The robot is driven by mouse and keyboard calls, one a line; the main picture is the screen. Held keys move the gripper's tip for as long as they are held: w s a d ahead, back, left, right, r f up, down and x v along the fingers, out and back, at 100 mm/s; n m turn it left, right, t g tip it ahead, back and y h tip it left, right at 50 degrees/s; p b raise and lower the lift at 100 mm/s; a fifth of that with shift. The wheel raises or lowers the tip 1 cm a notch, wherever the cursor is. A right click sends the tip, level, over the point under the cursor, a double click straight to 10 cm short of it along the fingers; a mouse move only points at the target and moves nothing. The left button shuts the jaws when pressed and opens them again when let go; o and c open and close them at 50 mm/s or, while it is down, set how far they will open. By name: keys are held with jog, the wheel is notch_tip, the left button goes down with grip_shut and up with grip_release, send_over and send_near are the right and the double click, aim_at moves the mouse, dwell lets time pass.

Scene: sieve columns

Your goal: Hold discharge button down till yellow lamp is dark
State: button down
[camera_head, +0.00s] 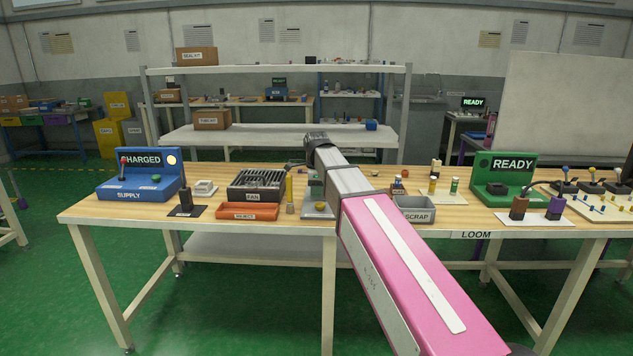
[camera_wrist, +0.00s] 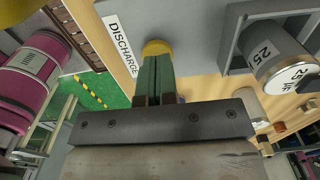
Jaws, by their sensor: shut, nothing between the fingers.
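In the wrist view, my gripper (camera_wrist: 156,62) is shut and empty, its two green fingers side by side. The fingertips overlap the near side of a round yellow button (camera_wrist: 157,46). It sits next to a white label (camera_wrist: 120,45) reading DISCHARGE. I cannot tell whether they touch it or press it down. To the right, a grey cylinder (camera_wrist: 275,58) marked 25 sits in a grey holder. In the head view, a small yellow round piece (camera_head: 320,206) shows at the bench middle, left of my arm. I cannot make out a separate yellow lamp, lit or dark.
A blue SUPPLY box (camera_head: 140,187) reading CHARGED, with a pale lit lamp (camera_head: 172,160), stands left on the wooden bench. A slotted dark rack (camera_head: 257,182), red tray (camera_head: 247,212) and grey SCRAP bin (camera_head: 415,212) flank my arm. A green READY box (camera_head: 503,182) stands right.

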jog(key=shift+f, duration=0.9)
